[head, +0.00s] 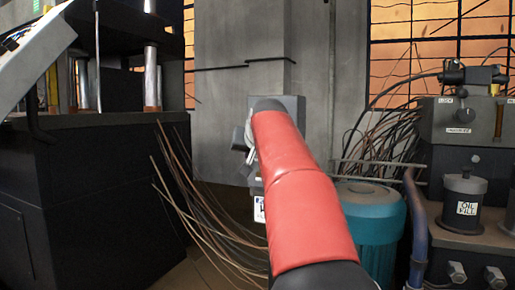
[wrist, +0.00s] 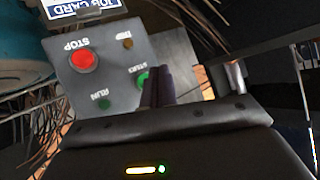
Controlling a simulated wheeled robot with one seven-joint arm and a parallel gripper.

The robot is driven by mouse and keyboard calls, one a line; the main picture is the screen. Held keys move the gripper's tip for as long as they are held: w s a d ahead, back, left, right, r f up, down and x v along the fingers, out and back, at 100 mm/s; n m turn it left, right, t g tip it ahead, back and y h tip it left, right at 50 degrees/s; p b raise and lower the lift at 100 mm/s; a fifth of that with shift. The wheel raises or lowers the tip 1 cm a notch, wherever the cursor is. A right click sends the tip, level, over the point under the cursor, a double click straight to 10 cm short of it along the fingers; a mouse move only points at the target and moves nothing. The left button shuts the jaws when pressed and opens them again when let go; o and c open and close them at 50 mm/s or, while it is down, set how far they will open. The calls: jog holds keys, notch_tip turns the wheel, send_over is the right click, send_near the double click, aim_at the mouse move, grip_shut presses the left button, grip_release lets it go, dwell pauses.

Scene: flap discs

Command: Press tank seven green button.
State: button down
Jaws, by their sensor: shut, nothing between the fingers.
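A grey control box (wrist: 112,72) shows upside down in the wrist view. It has a red STOP button (wrist: 83,60), a green button (wrist: 142,78) marked START, a small green RUN lamp (wrist: 103,104) and an amber TRIP lamp (wrist: 128,44). My gripper (wrist: 158,72) is shut and empty. Its dark fingers overlap the right edge of the green START button in the picture; I cannot tell whether they touch it. In the head view my red arm hides the gripper and the buttons. No tank seven label is readable.
A job card (wrist: 84,8) is beside the box. A teal motor (head: 369,225) and a hydraulic unit (head: 462,150) stand at right. A dark press (head: 95,200) stands at left. Loose wires (head: 190,185) hang near the arm. A grey column (head: 240,60) rises behind.

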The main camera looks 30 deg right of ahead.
jog(key=shift+w+d+p, duration=0.65)
jog(key=shift+w+d, duration=0.2)
jog(key=shift+d, duration=0.2)
dwell(1.4)
jog(key=shift+w+d+p, duration=0.25)
jog(key=shift+d+p, duration=0.05)
jog(key=shift+p, duration=0.1)
jog(key=shift+w+d+p, duration=0.3)
jog(key=shift+d+p, duration=0.1)
dwell(0.6)
dwell(0.3)
jog(key=shift+s+a+b, duration=0.45)
jog(key=shift+s+a, duration=0.1)
jog(key=shift+a, duration=0.1)
jog(key=shift+a, duration=0.1)
jog(key=shift+s+a+b, duration=0.55)
jog(key=shift+s+a, duration=0.25)
jog(key=shift+a, duration=0.2)
jog(key=shift+s+a+b, duration=0.55)
jog(key=shift+s+a, duration=0.2)
jog(key=shift+a, duration=0.2)
